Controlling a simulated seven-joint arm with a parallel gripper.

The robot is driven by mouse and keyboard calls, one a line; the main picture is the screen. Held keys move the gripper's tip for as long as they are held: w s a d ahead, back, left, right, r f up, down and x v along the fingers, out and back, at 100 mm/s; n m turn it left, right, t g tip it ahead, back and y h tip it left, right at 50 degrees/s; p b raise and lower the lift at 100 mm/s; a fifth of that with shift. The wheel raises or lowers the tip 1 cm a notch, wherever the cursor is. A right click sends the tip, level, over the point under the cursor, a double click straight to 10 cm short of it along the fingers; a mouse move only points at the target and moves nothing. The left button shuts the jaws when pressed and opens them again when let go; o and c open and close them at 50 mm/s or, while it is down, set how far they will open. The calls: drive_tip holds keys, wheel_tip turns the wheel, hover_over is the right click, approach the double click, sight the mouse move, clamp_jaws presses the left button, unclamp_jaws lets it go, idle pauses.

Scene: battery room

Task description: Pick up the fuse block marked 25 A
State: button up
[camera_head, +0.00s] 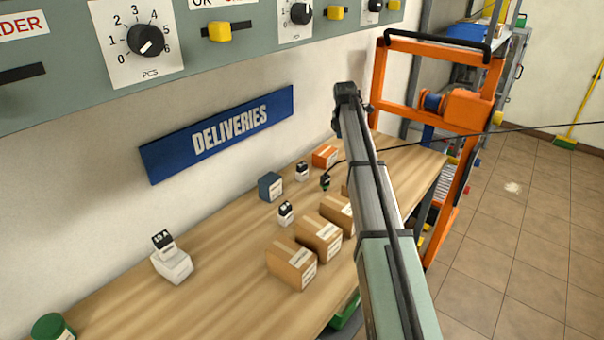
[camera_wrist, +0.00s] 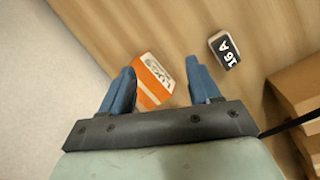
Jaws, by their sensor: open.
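Three small white fuse blocks with black label faces show in the head view. One (camera_head: 163,243) leans on a white box (camera_head: 173,265) at the left, its label seeming to read 10 A. One (camera_head: 285,213) stands mid-table and one (camera_head: 302,171) stands farther back; I cannot read either label there. In the wrist view a block marked 15 A (camera_wrist: 224,50) lies beyond my right finger. I cannot make out a 25 A mark. My gripper (camera_wrist: 160,66) is open and empty, with an orange and white box (camera_wrist: 153,82) showing between its blue fingers. In the head view my gripper is not visible.
Several cardboard boxes (camera_head: 292,263) line the table's front edge. A dark blue box (camera_head: 270,186) and the orange box (camera_head: 325,156) stand near the wall. A green container (camera_head: 52,328) is at lower left. A black cable (camera_head: 470,133) crosses at right. The table's left front is clear.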

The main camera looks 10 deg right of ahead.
sight(301, 167)
drive_tip(key=s+a+r+n+g+y, duration=0.1)
drive_tip(key=s+a+r+n+g, duration=0.15)
drive_tip(key=a, duration=0.55)
drive_tip(key=s+a+r+n+g, duration=0.15)
drive_tip(key=s+a, duration=0.25)
drive_tip(key=a, duration=0.4)
drive_tip(key=shift+n+t, duration=0.4)
wheel_tip(301, 167, down, 8)
drive_tip(key=shift+a+f, duration=0.1)
drive_tip(key=shift+f, duration=0.05)
drive_tip(key=shift+w+a+f, duration=0.1)
drive_tip(key=shift+w+f, duration=0.1)
drive_tip(key=shift+f, duration=1.2)
drive_tip(key=shift+w+f, duration=0.15)
drive_tip(key=shift+f, duration=1.2)
drive_tip(key=c, duration=1.1)
